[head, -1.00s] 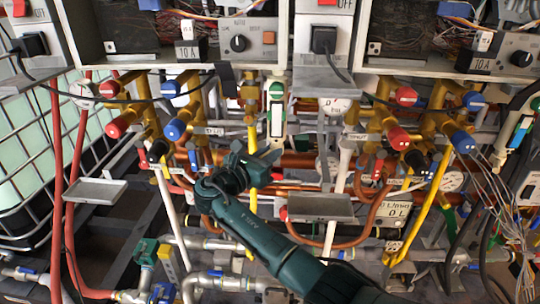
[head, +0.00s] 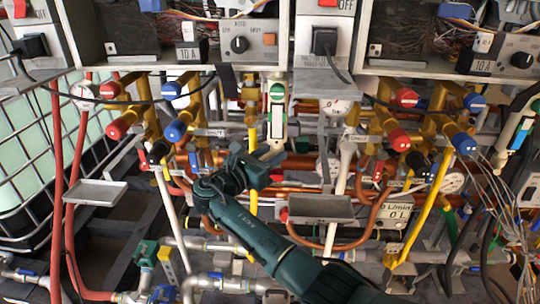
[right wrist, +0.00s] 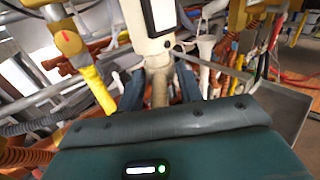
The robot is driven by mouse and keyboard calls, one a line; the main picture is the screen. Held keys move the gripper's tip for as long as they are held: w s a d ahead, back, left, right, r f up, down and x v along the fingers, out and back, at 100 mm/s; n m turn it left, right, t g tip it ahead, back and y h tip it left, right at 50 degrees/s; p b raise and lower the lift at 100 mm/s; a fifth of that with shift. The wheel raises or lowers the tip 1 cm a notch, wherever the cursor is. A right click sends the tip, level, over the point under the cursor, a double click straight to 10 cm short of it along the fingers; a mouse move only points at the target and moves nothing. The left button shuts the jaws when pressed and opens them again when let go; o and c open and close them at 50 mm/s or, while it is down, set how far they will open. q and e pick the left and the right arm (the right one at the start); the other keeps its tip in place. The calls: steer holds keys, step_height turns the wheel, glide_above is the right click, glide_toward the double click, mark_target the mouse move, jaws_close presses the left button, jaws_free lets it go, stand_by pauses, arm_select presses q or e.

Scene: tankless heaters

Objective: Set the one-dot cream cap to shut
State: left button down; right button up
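A cream upright fitting (head: 277,118) with a green part and a clear window hangs below the middle of the heater boxes. Its lower end shows in the right wrist view as a cream body (right wrist: 152,22) with one black dot, and a narrower beige piece (right wrist: 159,88) below it. I cannot tell clearly which part is the cap or how it is set. My right gripper (head: 266,167) is just below the fitting. In the right wrist view its two dark fingers (right wrist: 160,90) stand apart on either side of the beige piece, with small gaps showing. My left gripper is out of view.
Red and blue valve knobs flank the fitting, including a blue one (head: 175,131) at left and a red one (head: 398,139) at right. A grey tray (head: 320,209) is right of my gripper. A similar cream fitting (head: 515,130) is at far right. Pipes crowd the space.

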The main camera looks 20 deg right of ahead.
arm_select(q)
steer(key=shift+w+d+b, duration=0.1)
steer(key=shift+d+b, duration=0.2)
steer(key=shift+b, duration=0.4)
arm_select(e)
steer(key=v, duration=1.3)
steer(key=shift+a, duration=0.1)
